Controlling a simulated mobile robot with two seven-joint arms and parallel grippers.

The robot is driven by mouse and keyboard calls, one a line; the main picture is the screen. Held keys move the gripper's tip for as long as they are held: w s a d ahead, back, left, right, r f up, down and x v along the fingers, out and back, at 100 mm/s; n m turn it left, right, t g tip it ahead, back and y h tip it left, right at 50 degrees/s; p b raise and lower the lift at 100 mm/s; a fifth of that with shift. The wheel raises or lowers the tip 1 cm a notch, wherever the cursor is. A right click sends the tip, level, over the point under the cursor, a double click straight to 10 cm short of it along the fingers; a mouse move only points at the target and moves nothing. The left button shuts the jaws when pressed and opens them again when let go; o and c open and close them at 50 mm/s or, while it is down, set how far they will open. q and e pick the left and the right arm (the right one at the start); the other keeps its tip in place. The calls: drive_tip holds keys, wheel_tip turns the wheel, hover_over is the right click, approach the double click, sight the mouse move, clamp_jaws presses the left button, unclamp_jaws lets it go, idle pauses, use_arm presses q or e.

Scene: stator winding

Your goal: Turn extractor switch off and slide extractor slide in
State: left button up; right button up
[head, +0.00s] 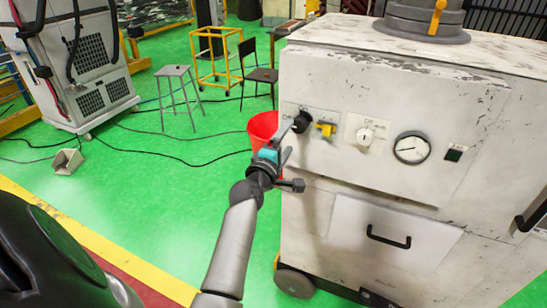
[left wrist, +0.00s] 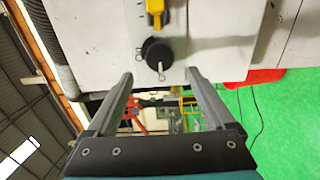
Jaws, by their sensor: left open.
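The extractor is a worn white cabinet (head: 390,90) filling the right of the head view. Its front panel carries a round black knob (head: 301,122) at the left end and a yellow switch (head: 325,129) beside it. I cannot tell which control is the extractor switch. My left gripper (head: 287,143) is open and empty in front of the knob. In the left wrist view, the black knob (left wrist: 158,54) with its white pointer lies between and just beyond the fingertips (left wrist: 158,80), apart from them. A yellow handle (head: 437,16) on the grey cylinder on top may be the slide. My right gripper is out of view.
The panel also has a white knob (head: 365,136), a dial gauge (head: 411,148) and a small dark switch (head: 453,154). Below is a drawer handle (head: 389,239). A red bin (head: 260,128) stands behind my gripper. Green floor is open to the left, with cables and a stool (head: 177,72).

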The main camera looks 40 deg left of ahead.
use_arm(q)
drive_tip(key=v, duration=0.8)
drive_tip(key=shift+s, duration=0.3)
drive_tip(key=shift+d+f, duration=0.1)
drive_tip(key=shift+d, duration=0.05)
